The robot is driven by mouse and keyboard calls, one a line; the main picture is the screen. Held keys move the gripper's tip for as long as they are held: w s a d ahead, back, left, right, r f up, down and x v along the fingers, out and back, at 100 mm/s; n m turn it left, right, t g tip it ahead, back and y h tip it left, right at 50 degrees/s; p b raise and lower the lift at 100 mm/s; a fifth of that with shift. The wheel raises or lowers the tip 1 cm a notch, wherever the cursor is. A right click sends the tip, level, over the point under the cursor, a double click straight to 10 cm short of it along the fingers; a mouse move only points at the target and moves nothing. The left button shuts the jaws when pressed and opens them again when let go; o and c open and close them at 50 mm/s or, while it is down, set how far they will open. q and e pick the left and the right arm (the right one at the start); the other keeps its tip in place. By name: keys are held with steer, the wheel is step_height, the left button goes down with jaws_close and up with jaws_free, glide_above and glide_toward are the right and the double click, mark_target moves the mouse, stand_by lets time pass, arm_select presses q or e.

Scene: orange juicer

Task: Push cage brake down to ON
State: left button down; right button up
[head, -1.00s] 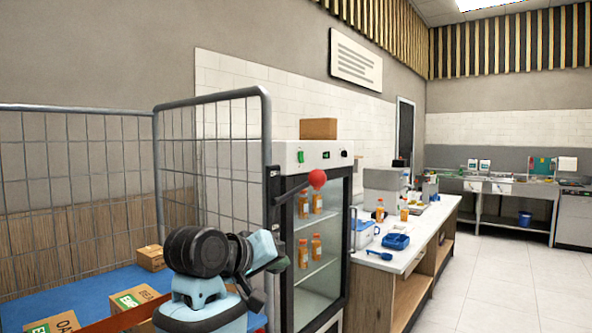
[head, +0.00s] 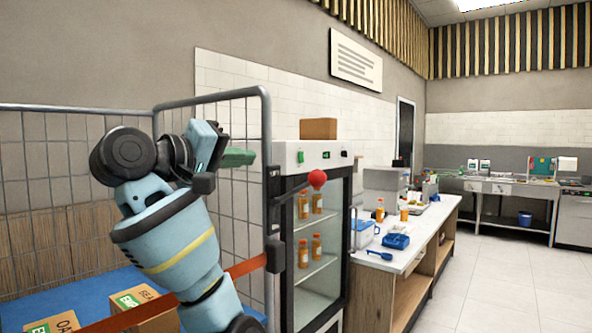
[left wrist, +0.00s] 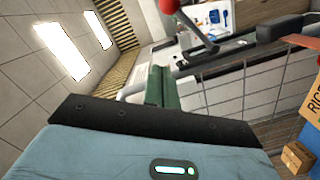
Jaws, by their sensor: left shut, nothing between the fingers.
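The cage brake is a dark lever with a red ball knob (head: 317,179), mounted on the right post of the wire cage (head: 265,135). The lever slants up to the right in the head view. The red knob also shows at the top of the left wrist view (left wrist: 170,5), with its rod running down to the right. My left gripper (head: 240,157) is shut and empty, with green fingers. It is raised to the left of the knob and a little higher, apart from it. Its fingers also show in the left wrist view (left wrist: 162,85). My right gripper is out of view.
A glass-door fridge (head: 320,240) with orange bottles stands right behind the lever. Cardboard boxes (head: 140,305) lie on the blue cage floor, behind an orange strap (head: 245,266). A counter (head: 425,235) runs along the right. The floor at far right is clear.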

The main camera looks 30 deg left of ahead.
arm_select(q)
glide_above(299, 188)
steer(key=s+a, duration=0.2)
steer(key=s, duration=0.1)
steer(key=d+f, duration=0.2)
steer(key=d, duration=0.1)
steer(key=shift+w+f, duration=0.2)
steer(key=shift+f, duration=0.15)
steer(key=shift+w, duration=0.1)
